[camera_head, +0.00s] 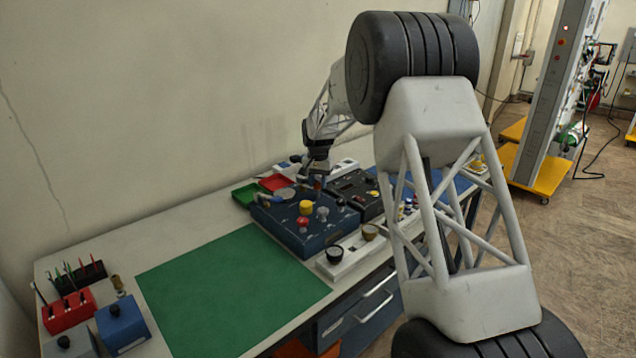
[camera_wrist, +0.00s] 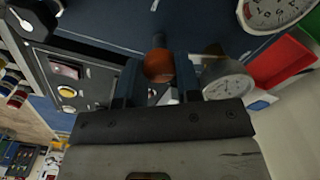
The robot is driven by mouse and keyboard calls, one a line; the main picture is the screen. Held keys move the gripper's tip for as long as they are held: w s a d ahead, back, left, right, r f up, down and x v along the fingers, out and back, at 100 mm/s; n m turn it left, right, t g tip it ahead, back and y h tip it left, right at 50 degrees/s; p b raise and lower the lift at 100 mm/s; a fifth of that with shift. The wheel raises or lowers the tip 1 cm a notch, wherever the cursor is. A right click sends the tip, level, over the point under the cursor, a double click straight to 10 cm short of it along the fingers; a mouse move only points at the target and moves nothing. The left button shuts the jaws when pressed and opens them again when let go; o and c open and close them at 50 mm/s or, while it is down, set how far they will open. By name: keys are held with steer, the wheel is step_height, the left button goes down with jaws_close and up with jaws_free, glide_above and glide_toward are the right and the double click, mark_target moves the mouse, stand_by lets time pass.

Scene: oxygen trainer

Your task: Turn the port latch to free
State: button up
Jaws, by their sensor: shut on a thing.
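My gripper (camera_head: 318,177) is over the back part of the blue trainer box (camera_head: 285,228) in the head view. In the wrist view my gripper (camera_wrist: 158,80) has its two dark fingers on either side of an orange-red rounded knob (camera_wrist: 158,65), and it is shut on it. This knob appears to be the port latch; a dark stem shows beyond it. The fingers and wrist hide its base, and I cannot read its angle or any mark. A small round gauge (camera_wrist: 228,80) is close to the right finger.
A yellow knob (camera_head: 306,208) and a red knob (camera_head: 302,221) stand on the box. A dark panel with buttons (camera_wrist: 68,80) lies left of my gripper in the wrist view; a red tray (camera_wrist: 285,62) is at right. The green mat (camera_head: 230,290) is clear.

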mark_target(318, 183)
steer(key=n, duration=1.3)
steer(key=shift+a+r, duration=0.1)
stand_by(0.4)
steer(key=o, duration=0.6)
steer(key=shift+o, duration=0.2)
steer(key=shift+r, duration=3.8)
steer(key=shift+r, duration=0.1)
